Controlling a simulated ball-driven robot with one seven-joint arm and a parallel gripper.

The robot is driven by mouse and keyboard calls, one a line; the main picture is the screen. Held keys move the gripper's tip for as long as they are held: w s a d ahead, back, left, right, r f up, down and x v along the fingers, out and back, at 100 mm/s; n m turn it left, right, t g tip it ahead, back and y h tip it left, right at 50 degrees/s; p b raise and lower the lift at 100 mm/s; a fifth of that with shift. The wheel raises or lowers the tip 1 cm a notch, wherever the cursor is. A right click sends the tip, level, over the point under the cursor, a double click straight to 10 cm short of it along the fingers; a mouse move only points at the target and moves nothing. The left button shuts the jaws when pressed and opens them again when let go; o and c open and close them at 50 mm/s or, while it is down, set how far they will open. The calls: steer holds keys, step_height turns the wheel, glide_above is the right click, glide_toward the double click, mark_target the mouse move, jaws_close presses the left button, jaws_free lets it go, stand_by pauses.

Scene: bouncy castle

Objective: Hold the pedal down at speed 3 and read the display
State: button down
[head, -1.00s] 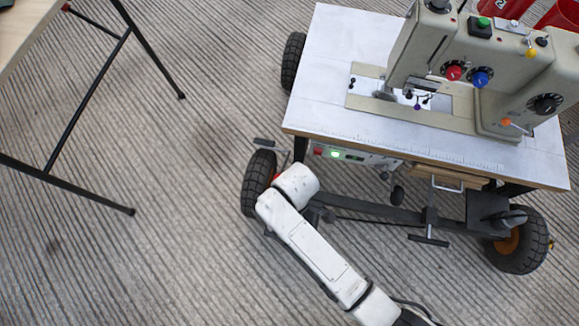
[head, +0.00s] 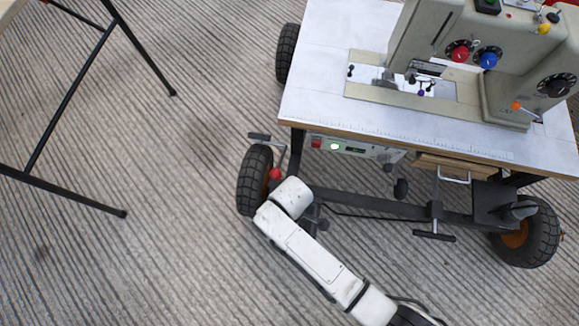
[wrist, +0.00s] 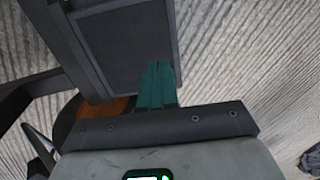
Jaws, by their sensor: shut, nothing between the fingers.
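The sewing machine (head: 500,65) stands on a white-topped wheeled table (head: 330,85). In the head view my arm hides the gripper. The dial settings are not readable.
A rubber wheel with an orange hub (head: 525,235) is at the right, another wheel (head: 253,180) beside my arm. A red-knobbed lever (head: 275,173) is close to my arm. A folding table leg (head: 70,95) stands left. The ribbed floor between is clear.

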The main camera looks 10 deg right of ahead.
steer(key=f, duration=0.1)
steer(key=f+b, duration=0.1)
steer(key=f, duration=0.1)
steer(key=f+b, duration=0.1)
steer(key=shift+s+a+f, duration=0.1)
steer(key=shift+s+f, duration=0.05)
steer(key=shift+s, duration=0.15)
